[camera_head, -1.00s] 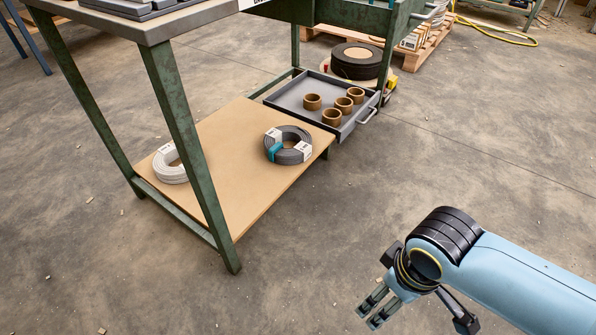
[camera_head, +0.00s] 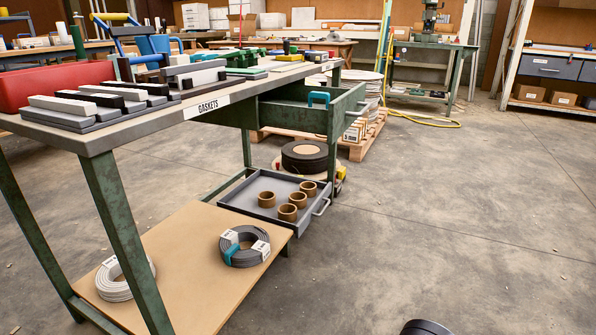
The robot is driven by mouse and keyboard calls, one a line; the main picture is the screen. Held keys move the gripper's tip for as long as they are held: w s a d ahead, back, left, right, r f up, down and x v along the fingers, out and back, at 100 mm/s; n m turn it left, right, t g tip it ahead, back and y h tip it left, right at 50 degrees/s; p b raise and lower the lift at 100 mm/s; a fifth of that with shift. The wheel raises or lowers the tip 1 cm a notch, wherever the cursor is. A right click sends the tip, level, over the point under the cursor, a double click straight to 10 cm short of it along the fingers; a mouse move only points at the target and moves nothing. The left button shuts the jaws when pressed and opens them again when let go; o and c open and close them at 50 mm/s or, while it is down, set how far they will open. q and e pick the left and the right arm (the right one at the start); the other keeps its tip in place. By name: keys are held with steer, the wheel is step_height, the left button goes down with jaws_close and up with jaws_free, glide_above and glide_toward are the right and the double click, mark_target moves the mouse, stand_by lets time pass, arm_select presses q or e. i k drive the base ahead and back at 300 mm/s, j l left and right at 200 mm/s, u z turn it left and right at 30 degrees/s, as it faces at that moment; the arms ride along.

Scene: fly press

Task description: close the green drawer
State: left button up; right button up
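The green drawer (camera_head: 312,118) sits under the right end of the workbench top and is pulled out. Its front faces right and carries a pale handle (camera_head: 359,122). A teal object (camera_head: 318,98) shows at its rim, and most of its inside is hidden. Below it, a dark grey drawer (camera_head: 240,199) is also out, with several brown rings in it. Neither gripper is in view. Only a dark rounded part of my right arm shows at the bottom edge.
The workbench (camera_head: 203,94) has a "GASKETS" label and bars on top. Its lower wooden shelf (camera_head: 190,262) holds two coils. A black roll (camera_head: 304,156) and a pallet (camera_head: 366,137) stand behind the drawers. The floor to the right is clear.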

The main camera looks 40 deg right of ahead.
mark_target(286, 106)
steer(key=z, duration=1.7)
